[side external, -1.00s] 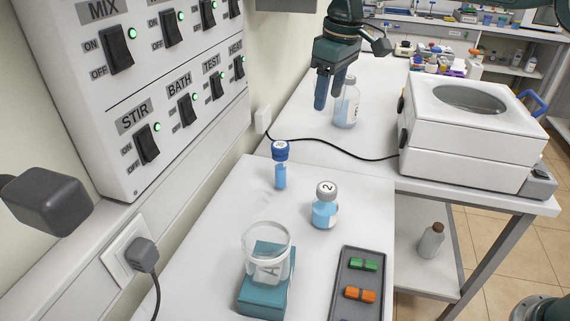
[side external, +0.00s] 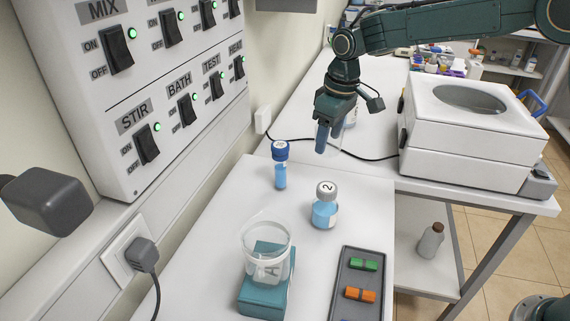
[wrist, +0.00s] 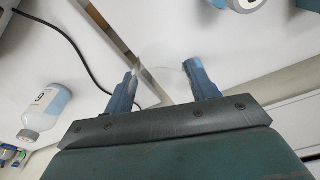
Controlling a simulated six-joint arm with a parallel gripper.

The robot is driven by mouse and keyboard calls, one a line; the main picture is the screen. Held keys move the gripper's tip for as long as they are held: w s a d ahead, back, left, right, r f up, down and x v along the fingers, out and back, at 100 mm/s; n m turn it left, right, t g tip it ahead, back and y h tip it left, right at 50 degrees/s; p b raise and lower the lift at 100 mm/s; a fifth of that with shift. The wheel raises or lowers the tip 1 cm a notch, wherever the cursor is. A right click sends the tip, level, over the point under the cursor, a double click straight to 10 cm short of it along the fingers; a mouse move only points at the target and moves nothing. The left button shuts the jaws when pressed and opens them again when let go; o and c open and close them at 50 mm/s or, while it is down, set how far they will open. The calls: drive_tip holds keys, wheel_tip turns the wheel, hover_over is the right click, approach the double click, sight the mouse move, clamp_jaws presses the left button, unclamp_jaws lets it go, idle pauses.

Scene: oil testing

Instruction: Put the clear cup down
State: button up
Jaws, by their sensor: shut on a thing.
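My gripper (side external: 324,138) hangs above the far end of the near table, fingers down, close in front of the bottle on the far bench. In the wrist view its two blue fingers (wrist: 165,88) stand apart with a faint, see-through clear cup (wrist: 168,72) between them. The gripper is shut on this cup. Its outline is hard to make out; in the side view only a pale trace shows beside the fingers. The cup is in the air, apart from the table (side external: 235,205).
A glass beaker (side external: 266,240) stands on a teal block (side external: 262,303). A blue-capped vial (side external: 280,168) and a bottle marked 2 (side external: 325,210) stand behind it. A dark tray (side external: 361,284) is at right, a white bath (side external: 470,125) farther back. A black cord crosses the bench.

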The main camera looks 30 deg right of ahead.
drive_tip(key=shift+f, duration=4.85)
drive_tip(key=shift+f, duration=0.1)
drive_tip(key=o, duration=1)
drive_tip(key=r, duration=0.8)
drive_tip(key=s+r, duration=0.1)
drive_tip(key=r, duration=0.3)
drive_tip(key=shift+s+d, duration=0.1)
drive_tip(key=shift+d, duration=0.2)
drive_tip(key=shift+r, duration=0.1)
drive_tip(key=shift+s, duration=0.1)
